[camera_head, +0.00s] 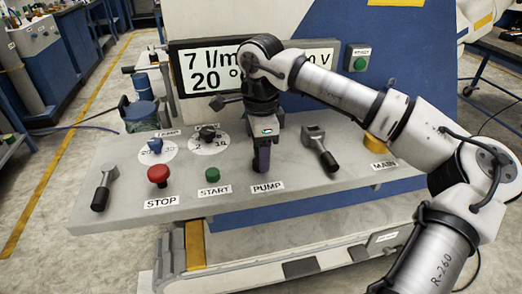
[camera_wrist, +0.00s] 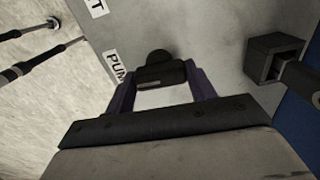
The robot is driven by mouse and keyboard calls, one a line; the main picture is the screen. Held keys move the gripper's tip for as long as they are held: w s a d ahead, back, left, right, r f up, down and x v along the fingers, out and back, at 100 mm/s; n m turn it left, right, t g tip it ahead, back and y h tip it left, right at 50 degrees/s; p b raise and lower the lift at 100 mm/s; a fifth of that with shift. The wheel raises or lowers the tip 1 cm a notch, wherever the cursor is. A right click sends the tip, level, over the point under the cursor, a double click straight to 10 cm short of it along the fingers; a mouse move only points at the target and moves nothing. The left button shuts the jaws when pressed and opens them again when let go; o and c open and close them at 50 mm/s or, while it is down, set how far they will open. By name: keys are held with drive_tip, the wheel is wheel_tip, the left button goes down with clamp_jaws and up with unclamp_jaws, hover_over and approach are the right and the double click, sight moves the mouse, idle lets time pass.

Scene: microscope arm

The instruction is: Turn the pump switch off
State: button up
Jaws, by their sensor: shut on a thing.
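My gripper (camera_head: 261,164) points down at the panel just above the white PUMP label (camera_head: 267,186). In the wrist view its two purple fingers (camera_wrist: 162,85) are shut on the dark pump switch (camera_wrist: 160,72), one on each side of the handle. The PUMP label (camera_wrist: 115,66) lies just left of the switch there. In the head view the gripper hides most of the switch, so its exact lever position is hard to tell.
The grey panel (camera_head: 340,195) also bears a red STOP button (camera_head: 158,174), a green START button (camera_head: 212,174), a blue knob (camera_head: 155,146), a black knob (camera_head: 208,133) and lever switches at left (camera_head: 104,187) and right (camera_head: 320,148). A display (camera_head: 207,68) stands behind, partly covered by my arm.

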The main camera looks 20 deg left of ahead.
drive_tip(key=shift+n, duration=0.3)
drive_tip(key=o, duration=1)
wheel_tip(320, 180, up, 14)
drive_tip(key=shift+f, duration=0.1)
idle(0.5)
